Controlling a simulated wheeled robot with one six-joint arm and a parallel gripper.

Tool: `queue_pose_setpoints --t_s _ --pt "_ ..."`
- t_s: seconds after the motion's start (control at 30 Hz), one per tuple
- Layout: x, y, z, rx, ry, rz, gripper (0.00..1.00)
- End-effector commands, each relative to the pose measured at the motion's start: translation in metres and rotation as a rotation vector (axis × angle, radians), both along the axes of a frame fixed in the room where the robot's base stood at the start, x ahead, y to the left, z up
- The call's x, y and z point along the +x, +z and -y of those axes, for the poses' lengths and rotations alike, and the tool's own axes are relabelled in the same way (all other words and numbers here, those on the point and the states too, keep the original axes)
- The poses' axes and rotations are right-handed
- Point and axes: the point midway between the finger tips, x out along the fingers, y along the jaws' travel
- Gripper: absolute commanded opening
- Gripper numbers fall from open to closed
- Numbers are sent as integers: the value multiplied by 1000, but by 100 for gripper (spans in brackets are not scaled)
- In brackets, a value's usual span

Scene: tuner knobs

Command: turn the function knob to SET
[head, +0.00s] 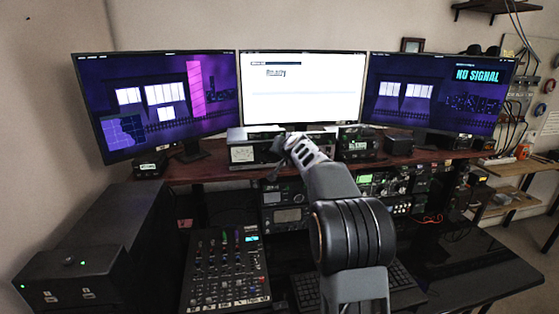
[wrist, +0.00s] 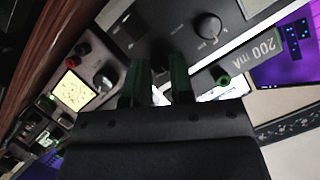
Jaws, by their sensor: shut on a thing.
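The tuner's dark front panel (wrist: 140,22) fills the top of the wrist view, seen at a slant. My gripper (wrist: 160,62) reaches this panel with its two dark green fingers a little apart. The fingers are shut on a dark knob, mostly hidden between their tips; its label and pointer cannot be read. Another round black knob (wrist: 208,27) with small markings stands free to the right of the fingers. In the head view, my gripper (head: 284,145) is at the equipment below the middle monitor, small and partly hidden by my arm.
A meter (wrist: 73,91) on a pale panel lies left in the wrist view, beside another knob (wrist: 103,81). In the head view, three monitors stand behind the equipment, the white-screened monitor (head: 303,88) in the middle. A mixer (head: 226,270) lies low at front left.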

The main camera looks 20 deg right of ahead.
Motion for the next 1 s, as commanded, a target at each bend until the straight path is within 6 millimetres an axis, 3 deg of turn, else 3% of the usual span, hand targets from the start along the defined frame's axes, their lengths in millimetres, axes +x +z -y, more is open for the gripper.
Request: queue_pose_setpoints --t_s 0.73,0.77,1.0 --pt "0 -1 0 79 2 13 0" --pt "0 -1 0 79 2 13 25" --pt "0 0 0 79 1 14 47"
